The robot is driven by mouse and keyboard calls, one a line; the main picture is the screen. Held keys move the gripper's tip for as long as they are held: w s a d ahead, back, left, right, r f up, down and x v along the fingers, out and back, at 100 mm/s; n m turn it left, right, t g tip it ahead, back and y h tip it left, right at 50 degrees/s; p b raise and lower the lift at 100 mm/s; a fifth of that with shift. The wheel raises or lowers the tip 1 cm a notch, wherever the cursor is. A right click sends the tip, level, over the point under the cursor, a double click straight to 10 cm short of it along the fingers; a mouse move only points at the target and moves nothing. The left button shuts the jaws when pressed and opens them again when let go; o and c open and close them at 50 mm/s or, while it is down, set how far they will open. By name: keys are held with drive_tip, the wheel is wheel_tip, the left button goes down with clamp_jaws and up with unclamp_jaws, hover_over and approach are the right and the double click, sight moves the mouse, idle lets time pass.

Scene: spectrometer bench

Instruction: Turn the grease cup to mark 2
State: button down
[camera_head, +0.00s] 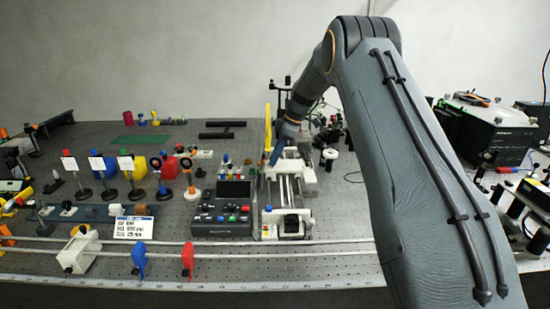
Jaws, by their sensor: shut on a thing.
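My gripper (277,151) is small in the head view. It points down at the far end of a white and grey rail stage (290,190) in the middle of the bench. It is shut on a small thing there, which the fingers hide. I cannot make out the grease cup or its marks at this size, so I cannot tell from this view whether that thing is the cup or at which mark it stands.
A dark control box (222,212) with coloured buttons stands left of the stage. A yellow upright (268,125) rises close beside my gripper. Several optics on posts stand at the left. White rails (330,240) cross the front. A black instrument (490,130) stands at the right.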

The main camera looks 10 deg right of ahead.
drive_tip(key=shift+s+a+m+t+h+b, duration=0.1)
drive_tip(key=shift+m+t+h+b, duration=0.25)
drive_tip(key=shift+m, duration=0.95)
drive_tip(key=shift+s+m+t+h+b, duration=0.15)
drive_tip(key=shift+m+t+b, duration=0.4)
drive_tip(key=shift+m, duration=0.75)
drive_tip(key=c, duration=1.7)
unclamp_jaws()
drive_tip(key=shift+r, duration=0.15)
drive_tip(key=shift+b+v, duration=1.35)
drive_tip(key=shift+v, duration=2.45)
